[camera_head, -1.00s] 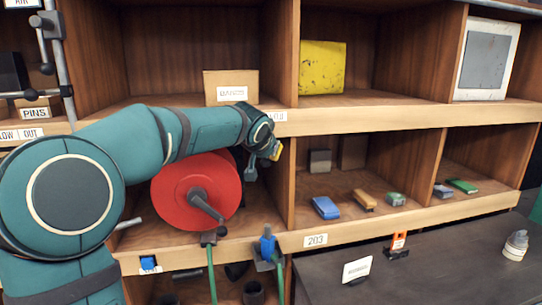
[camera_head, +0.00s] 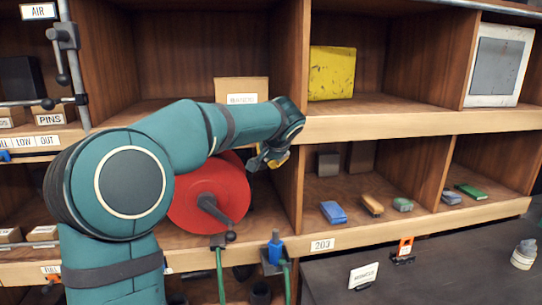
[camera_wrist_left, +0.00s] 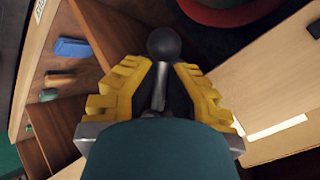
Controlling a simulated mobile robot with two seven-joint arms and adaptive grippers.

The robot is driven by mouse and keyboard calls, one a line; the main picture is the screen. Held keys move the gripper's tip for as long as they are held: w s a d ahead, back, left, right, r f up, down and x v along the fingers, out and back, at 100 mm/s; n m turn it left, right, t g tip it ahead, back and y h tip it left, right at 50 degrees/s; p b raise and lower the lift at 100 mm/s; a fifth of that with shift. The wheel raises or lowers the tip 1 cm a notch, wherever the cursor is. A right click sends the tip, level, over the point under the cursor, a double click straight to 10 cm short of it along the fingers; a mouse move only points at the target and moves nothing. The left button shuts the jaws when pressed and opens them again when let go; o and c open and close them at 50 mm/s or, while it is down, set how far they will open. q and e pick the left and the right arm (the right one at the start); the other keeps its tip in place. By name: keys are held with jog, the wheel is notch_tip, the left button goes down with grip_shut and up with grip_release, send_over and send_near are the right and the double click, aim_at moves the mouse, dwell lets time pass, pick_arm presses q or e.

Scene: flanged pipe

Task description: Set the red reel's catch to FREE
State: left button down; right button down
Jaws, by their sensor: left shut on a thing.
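The red reel (camera_head: 190,212) sits in the lower left cubby, with a dark crank on its front face, and its rim shows at the top of the left wrist view (camera_wrist_left: 230,14). My left gripper (camera_head: 272,160) is at the reel's upper right, beside the cubby's right wall. In the left wrist view its yellow fingers (camera_wrist_left: 159,88) are shut on a short metal lever (camera_wrist_left: 161,92) with a dark ball knob, which sticks out past the fingertips. I take this lever for the reel's catch. No FREE mark can be read. My right gripper is not in view.
A cardboard box (camera_head: 241,91) stands on the shelf above the reel. The wooden divider (camera_head: 289,190) is close on the gripper's right. A blue-topped fitting (camera_head: 275,248) stands at the shelf's front edge. Several small blocks lie in the cubby to the right.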

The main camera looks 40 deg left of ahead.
pick_arm(q)
jog(key=shift+a, duration=0.15)
jog(key=c, duration=1)
grip_release()
jog(key=shift+a, duration=0.1)
jog(key=shift+s+d+r, duration=0.2)
jog(key=shift+d+r, duration=0.15)
jog(key=shift+d, duration=0.05)
jog(key=v, duration=1.1)
jog(key=shift+s, duration=0.1)
